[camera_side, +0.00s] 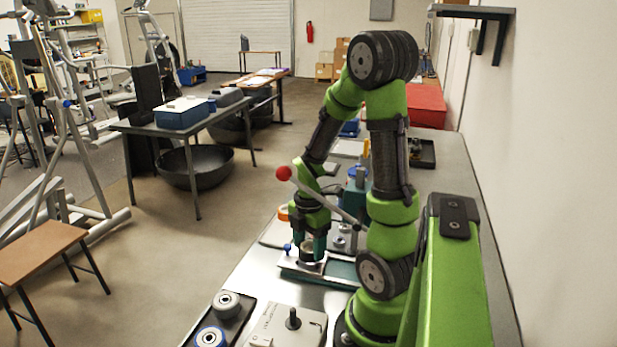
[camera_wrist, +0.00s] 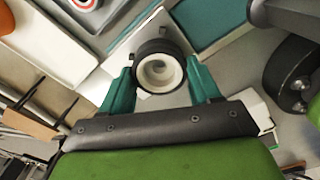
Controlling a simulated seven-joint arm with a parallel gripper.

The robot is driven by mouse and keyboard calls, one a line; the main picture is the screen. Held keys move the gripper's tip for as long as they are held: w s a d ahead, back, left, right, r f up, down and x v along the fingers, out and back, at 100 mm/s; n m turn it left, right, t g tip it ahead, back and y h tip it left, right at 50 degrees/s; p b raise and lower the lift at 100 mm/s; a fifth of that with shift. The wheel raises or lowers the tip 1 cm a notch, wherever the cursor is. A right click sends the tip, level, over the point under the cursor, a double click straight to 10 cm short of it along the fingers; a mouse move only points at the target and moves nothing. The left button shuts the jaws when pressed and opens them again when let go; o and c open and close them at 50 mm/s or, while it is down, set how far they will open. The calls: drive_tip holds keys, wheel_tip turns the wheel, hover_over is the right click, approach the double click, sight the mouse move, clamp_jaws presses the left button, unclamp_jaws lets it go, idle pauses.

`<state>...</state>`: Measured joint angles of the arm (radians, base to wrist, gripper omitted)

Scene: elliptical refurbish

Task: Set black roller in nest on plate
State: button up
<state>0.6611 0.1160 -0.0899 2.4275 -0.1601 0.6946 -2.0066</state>
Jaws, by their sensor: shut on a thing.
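The black roller (camera_wrist: 137,68), a black ring with a white hollow core, sits between the teal fingers of my gripper (camera_wrist: 160,88) in the wrist view. The fingers are shut on it from both sides. In the side view my gripper (camera_side: 312,249) points down over the light metal plate (camera_side: 290,264) on the bench. The roller is mostly hidden by the fingers there, low over or on the plate. The nest is hidden under the roller and gripper. I cannot tell whether the roller is seated or slightly above it.
A lever with a red ball (camera_side: 283,173) rises close to my gripper.

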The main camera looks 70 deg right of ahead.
sight(309, 247)
drive_tip(key=shift+f, duration=0.55)
drive_tip(key=o, duration=0.8)
wheel_tip(309, 247, up, 11)
idle(0.8)
